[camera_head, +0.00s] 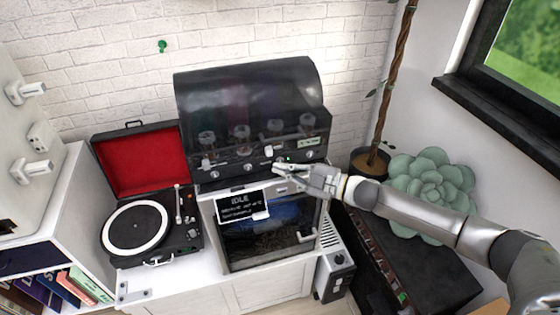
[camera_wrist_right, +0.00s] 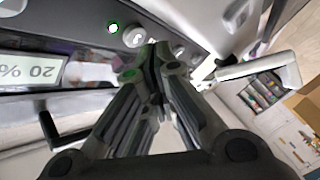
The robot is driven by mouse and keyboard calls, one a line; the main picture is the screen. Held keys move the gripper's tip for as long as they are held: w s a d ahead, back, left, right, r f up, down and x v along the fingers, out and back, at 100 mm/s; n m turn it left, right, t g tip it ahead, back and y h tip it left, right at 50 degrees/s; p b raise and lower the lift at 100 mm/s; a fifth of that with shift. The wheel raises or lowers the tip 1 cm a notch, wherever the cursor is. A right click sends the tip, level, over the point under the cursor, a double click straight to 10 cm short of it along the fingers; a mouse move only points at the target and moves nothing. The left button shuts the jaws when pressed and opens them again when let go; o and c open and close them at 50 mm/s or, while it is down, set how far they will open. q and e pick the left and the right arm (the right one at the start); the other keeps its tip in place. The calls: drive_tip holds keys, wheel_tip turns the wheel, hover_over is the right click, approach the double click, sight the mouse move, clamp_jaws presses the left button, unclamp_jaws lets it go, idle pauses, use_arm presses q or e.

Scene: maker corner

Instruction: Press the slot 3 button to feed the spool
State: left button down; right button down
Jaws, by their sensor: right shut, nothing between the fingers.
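The dark filament unit (camera_head: 250,100) with a smoky domed lid stands on top of the printer, with several spools faintly visible inside. A row of small round buttons runs along its front, one of them at the left end (camera_head: 213,175). My right gripper (camera_head: 281,168) is shut and empty, with its fingertips at the front panel, right of centre. In the right wrist view, the shut fingertips (camera_wrist_right: 153,64) are close to a round silver button (camera_wrist_right: 134,37) beside a lit green lamp (camera_wrist_right: 112,28). I cannot tell whether they touch. The slot numbers are unreadable. My left gripper is out of view.
The printer's screen (camera_head: 241,205) reads "IDLE". An open red-lined turntable (camera_head: 138,228) stands on the left. A potted twisted trunk (camera_head: 368,162) and a pale green succulent (camera_head: 432,180) are on the right, near my right arm. A 20 % display (camera_wrist_right: 30,71) shows beside the fingers.

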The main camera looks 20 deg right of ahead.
drive_tip(key=s+p, duration=0.2)
drive_tip(key=s, duration=0.4)
idle(0.3)
drive_tip(key=shift+d+f, duration=0.1)
drive_tip(key=shift+d, duration=0.05)
idle(0.6)
